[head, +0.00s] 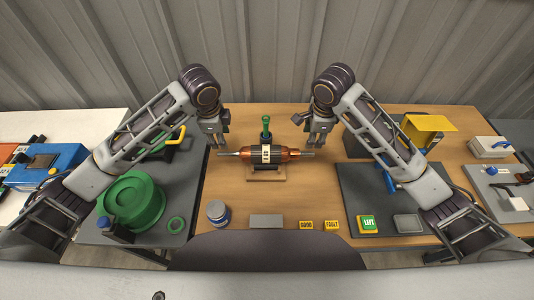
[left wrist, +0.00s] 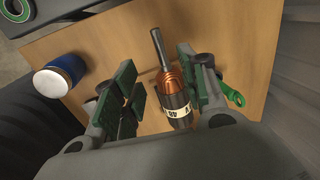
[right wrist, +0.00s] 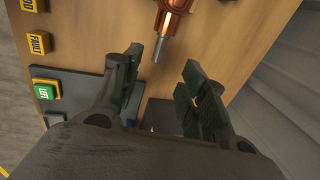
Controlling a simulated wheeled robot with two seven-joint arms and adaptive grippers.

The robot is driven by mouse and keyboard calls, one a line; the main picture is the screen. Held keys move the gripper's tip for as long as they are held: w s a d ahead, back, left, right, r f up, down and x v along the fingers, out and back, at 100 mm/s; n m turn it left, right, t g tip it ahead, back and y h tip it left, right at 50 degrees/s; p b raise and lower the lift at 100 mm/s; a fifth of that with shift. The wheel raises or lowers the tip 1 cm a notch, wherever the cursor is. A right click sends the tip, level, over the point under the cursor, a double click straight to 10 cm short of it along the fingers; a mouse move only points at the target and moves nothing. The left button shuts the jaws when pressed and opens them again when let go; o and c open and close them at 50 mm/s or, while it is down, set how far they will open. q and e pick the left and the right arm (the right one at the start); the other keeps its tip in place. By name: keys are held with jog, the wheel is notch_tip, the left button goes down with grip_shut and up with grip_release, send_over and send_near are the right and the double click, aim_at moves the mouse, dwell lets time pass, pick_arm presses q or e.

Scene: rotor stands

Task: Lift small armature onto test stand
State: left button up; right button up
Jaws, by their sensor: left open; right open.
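The small armature (head: 265,154) has a copper winding, a dark core with a white label and a steel shaft sticking out at both ends. It lies level across a wooden stand (head: 266,179) in the middle of the table. My left gripper (head: 217,143) is open above the left shaft end; in the left wrist view the armature (left wrist: 173,88) shows between and beyond its fingers. My right gripper (head: 317,140) is open near the right shaft end; in the right wrist view the shaft tip (right wrist: 159,47) lies ahead of its fingers. Which stand is the test stand I cannot tell.
A jar (head: 217,213), a grey block (head: 266,221) and yellow GOOD (head: 306,225) and FAULT (head: 332,224) tags lie in front. A green reel (head: 130,200) stands left.

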aim_at(226, 153)
pick_arm(q)
jog(key=shift+w+f, duration=0.45)
jog(key=shift+f, duration=1.8)
jog(key=shift+w+f, duration=0.45)
jog(key=shift+f, duration=1.85)
jog(key=shift+w+f, duration=0.45)
jog(key=shift+f, duration=1.8)
pick_arm(e)
jog(key=shift+w+f, duration=0.45)
jog(key=shift+f, duration=1.8)
jog(key=shift+w+f, duration=0.45)
jog(key=shift+f, duration=1.85)
jog(key=shift+w+f, duration=0.45)
jog(key=shift+f, duration=1.8)
pick_arm(q)
grip_shut()
pick_arm(e)
grip_shut()
pick_arm(q)
jog(key=shift+r, duration=0.1)
pick_arm(e)
jog(key=shift+r, duration=0.1)
